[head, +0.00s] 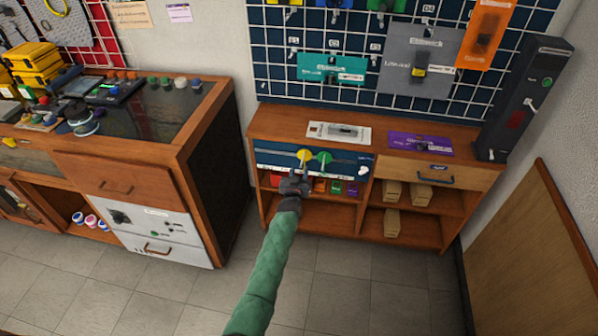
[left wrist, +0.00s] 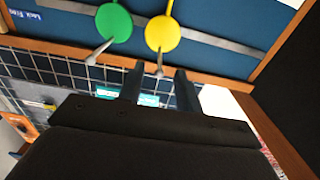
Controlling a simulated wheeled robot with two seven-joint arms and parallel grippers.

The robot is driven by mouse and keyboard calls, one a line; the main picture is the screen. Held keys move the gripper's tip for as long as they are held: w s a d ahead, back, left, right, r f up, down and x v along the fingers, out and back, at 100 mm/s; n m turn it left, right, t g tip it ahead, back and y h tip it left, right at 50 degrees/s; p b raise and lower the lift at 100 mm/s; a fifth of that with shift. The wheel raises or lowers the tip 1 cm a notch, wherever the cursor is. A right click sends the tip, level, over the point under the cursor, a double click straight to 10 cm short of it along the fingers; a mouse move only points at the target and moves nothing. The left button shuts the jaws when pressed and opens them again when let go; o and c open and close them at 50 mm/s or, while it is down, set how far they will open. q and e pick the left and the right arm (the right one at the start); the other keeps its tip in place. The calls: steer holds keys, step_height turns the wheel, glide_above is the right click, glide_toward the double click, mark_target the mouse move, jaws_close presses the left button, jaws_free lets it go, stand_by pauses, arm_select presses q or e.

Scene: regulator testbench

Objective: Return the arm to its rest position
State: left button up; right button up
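My left arm, in a green sleeve, reaches up from the bottom of the head view to the front of the low wooden cabinet. Its dark left gripper (head: 299,174) is just below a yellow round dial (head: 304,155) on a blue panel. In the left wrist view the two fingers of the left gripper (left wrist: 159,70) are spread apart. The grey lever of the yellow dial (left wrist: 162,33) points into the gap between them; I cannot tell whether they touch it. A green dial (left wrist: 114,23) with its own lever is beside it. My right gripper is not in view.
The low cabinet (head: 437,171) has a white board (head: 338,132) and a purple board (head: 420,144) on top. A grid wall panel with hung parts rises behind. A dark upright box (head: 523,98) stands at right. Another cabinet (head: 185,145) is at left. Floor in front is clear.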

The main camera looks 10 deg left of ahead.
arm_select(q)
steer(key=shift+s, duration=0.35)
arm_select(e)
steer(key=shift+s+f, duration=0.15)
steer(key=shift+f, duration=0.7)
arm_select(q)
steer(key=s+a+f+g, duration=0.1)
steer(key=s+f+g, duration=0.4)
steer(key=s, duration=1.4)
steer(key=s+a+f+m+g, duration=0.1)
steer(key=s+f+g, duration=0.5)
steer(key=s, duration=1.3)
steer(key=s+a+f+g, duration=0.1)
steer(key=s+f+g, duration=0.4)
steer(key=s, duration=1.5)
step_height(320, 180, down, 3)
steer(key=shift+a+r+m+g, duration=0.1)
steer(key=shift+a+m+g, duration=0.05)
steer(key=shift+m+g, duration=0.15)
steer(key=shift+s, duration=0.1)
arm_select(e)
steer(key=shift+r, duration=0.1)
